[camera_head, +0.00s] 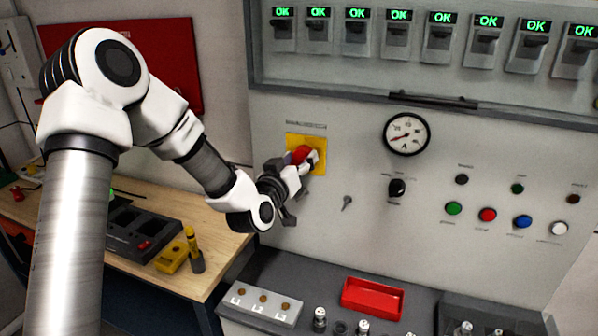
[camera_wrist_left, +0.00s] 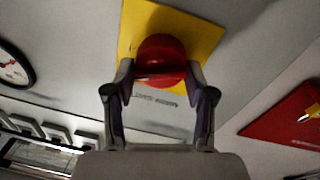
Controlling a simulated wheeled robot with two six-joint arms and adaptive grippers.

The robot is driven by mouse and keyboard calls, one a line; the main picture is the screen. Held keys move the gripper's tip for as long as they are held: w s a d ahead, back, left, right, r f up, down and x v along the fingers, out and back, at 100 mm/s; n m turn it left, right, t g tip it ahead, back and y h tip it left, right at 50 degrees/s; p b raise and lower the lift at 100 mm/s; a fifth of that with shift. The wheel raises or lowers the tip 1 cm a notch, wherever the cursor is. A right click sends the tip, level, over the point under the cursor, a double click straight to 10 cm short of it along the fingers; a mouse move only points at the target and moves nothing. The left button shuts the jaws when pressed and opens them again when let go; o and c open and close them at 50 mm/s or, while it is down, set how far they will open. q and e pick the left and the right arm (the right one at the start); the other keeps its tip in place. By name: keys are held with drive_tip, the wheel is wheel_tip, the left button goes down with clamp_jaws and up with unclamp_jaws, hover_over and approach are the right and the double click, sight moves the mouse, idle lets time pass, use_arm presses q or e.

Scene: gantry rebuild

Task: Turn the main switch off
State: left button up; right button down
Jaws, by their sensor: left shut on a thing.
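The main switch is a red knob on a yellow square plate (camera_head: 318,143) on the grey cabinet front. In the left wrist view the red knob (camera_wrist_left: 161,60) shows in front of the yellow plate (camera_wrist_left: 200,35). My left gripper (camera_head: 305,158) is at the switch, its fingers shut on the red knob. In the left wrist view the fingers of my left gripper (camera_wrist_left: 159,80) lie on both sides of the knob. The gripper hides part of the knob in the head view, and I cannot read the switch's position. My right gripper is not in view.
A round gauge (camera_head: 406,133), a black selector knob (camera_head: 397,188) and a key (camera_head: 347,203) are right of the switch. Several breakers with green OK displays line the top. A red tray (camera_head: 372,297) sits on the ledge below. A wooden bench (camera_head: 222,262) stands at left.

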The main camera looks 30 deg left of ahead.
use_arm(q)
drive_tip(key=n+b, duration=0.5)
drive_tip(key=n, duration=0.1)
drive_tip(key=n+b, duration=0.2)
drive_tip(key=b, duration=0.1)
drive_tip(key=shift+a+f+n+y+b, duration=0.15)
drive_tip(key=shift+f+n+y+b, duration=0.15)
drive_tip(key=shift+n+y+b, duration=0.1)
drive_tip(key=n+b, duration=0.2)
drive_tip(key=shift+n, duration=0.3)
drive_tip(key=shift+r+n+y+b, duration=0.1)
drive_tip(key=shift+n+y+b, duration=0.2)
drive_tip(key=shift+n+b, duration=0.7)
drive_tip(key=o, duration=1.1)
drive_tip(key=shift+w, duration=0.1)
drive_tip(key=shift+o, duration=0.2)
drive_tip(key=shift+w, duration=0.25)
drive_tip(key=shift+s, duration=0.2)
